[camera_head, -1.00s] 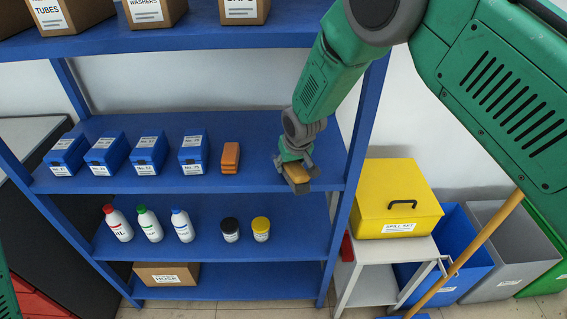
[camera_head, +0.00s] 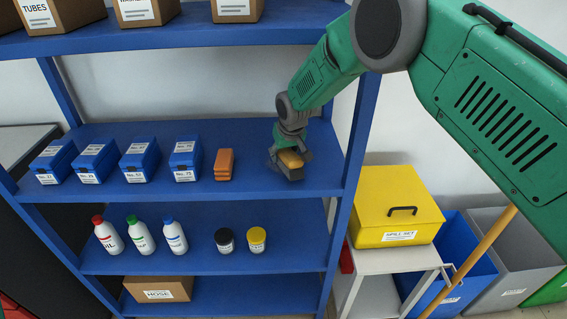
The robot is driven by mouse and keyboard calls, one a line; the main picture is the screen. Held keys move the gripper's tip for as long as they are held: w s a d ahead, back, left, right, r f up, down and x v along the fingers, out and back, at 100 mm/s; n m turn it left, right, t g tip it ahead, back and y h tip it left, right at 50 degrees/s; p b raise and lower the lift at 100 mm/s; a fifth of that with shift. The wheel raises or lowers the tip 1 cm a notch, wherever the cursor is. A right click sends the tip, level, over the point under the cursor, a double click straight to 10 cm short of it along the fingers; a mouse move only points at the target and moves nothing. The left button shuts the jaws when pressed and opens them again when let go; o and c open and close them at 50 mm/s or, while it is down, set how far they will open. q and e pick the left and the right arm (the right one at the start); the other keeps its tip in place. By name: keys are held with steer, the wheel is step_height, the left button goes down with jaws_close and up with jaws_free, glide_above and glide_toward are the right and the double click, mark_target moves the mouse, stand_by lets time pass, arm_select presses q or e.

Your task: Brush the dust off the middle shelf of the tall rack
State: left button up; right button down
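The tall blue rack (camera_head: 360,125) fills the left and middle of the head view. Its shelf with the small blue boxes (camera_head: 250,190) has bare blue surface toward its right end. The brush is close to the shelf surface; contact is hard to tell. The gripper's grey fingers partly hide the brush and the shelf under it. I cannot make out dust clearly. My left gripper is not in view.
On the same shelf stand several labelled blue boxes (camera_head: 139,158) and an orange block (camera_head: 224,164) left of the brush. Bottles (camera_head: 140,234) and two jars (camera_head: 225,240) stand below; cardboard boxes (camera_head: 237,8) above. A yellow case (camera_head: 397,205) sits right of the rack.

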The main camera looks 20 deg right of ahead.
steer(key=shift+w+d, duration=0.1)
steer(key=shift+w, duration=0.15)
steer(key=w+b, duration=0.2)
steer(key=shift+w+d+f, duration=0.2)
steer(key=shift+w+d, duration=0.15)
steer(key=shift+w+d+r+b, duration=0.15)
steer(key=shift+w+b, duration=0.25)
steer(key=shift+b, duration=0.15)
